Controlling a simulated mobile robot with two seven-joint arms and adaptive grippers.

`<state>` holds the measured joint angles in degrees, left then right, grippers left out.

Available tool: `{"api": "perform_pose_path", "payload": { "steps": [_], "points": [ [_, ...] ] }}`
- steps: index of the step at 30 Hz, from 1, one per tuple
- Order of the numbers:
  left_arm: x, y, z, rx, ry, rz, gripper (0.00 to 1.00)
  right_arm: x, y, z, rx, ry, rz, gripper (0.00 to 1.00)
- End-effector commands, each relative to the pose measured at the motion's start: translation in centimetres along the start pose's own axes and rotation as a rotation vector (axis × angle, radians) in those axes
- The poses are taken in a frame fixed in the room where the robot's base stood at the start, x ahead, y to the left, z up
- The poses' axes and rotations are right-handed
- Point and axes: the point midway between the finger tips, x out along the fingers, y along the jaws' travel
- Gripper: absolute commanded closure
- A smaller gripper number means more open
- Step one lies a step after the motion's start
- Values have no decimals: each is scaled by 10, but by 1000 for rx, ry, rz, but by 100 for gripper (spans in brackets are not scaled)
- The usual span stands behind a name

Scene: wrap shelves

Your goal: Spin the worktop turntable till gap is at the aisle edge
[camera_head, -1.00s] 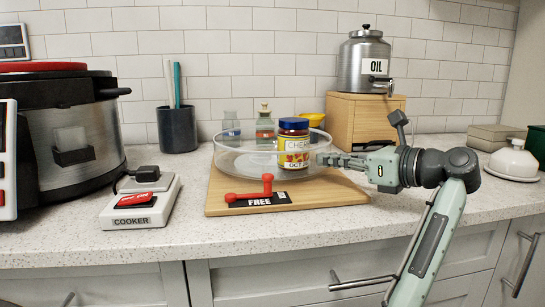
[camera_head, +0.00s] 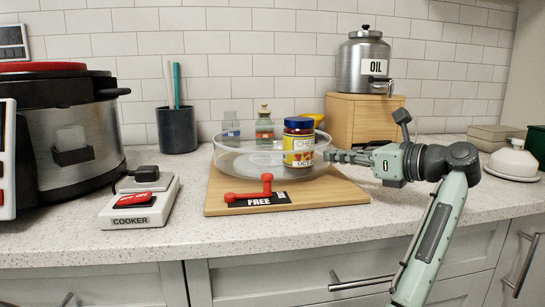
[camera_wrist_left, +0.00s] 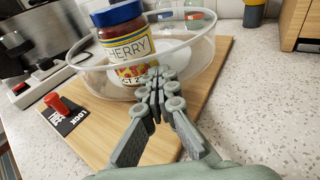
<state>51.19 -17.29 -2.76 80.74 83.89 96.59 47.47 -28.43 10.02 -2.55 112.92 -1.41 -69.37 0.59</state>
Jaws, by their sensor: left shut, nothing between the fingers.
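The turntable (camera_head: 240,168) is a clear, low-walled round tray on a wooden board (camera_head: 340,190); it also shows in the left wrist view (camera_wrist_left: 98,80). I cannot make out a gap for certain. A cherry jar (camera_head: 299,145) with a blue lid stands upright at its right side, large in the left wrist view (camera_wrist_left: 125,45). My left gripper (camera_head: 329,157) is shut and empty, its fingertips (camera_wrist_left: 155,82) at the tray's rim close beside the jar; touching is unclear. A red lever (camera_head: 262,187) lies at the FREE label (camera_head: 258,201). My right gripper is out of view.
A wooden box (camera_head: 365,120) carries the oil can (camera_head: 364,62). The cooker (camera_head: 75,130) and its switch block (camera_head: 140,205) stand left.

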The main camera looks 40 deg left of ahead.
Motion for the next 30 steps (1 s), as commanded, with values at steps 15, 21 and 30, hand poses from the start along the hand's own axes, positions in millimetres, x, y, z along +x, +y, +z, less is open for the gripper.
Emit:
{"api": "perform_pose_path", "payload": {
  "steps": [15,21,30],
  "points": [
    [5,-7,1,0,1,7,100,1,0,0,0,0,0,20],
    [8,-18,1,0,0,7,100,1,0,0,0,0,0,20],
    [9,-24,1,-2,0,7,100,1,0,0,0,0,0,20]
  ]
}}
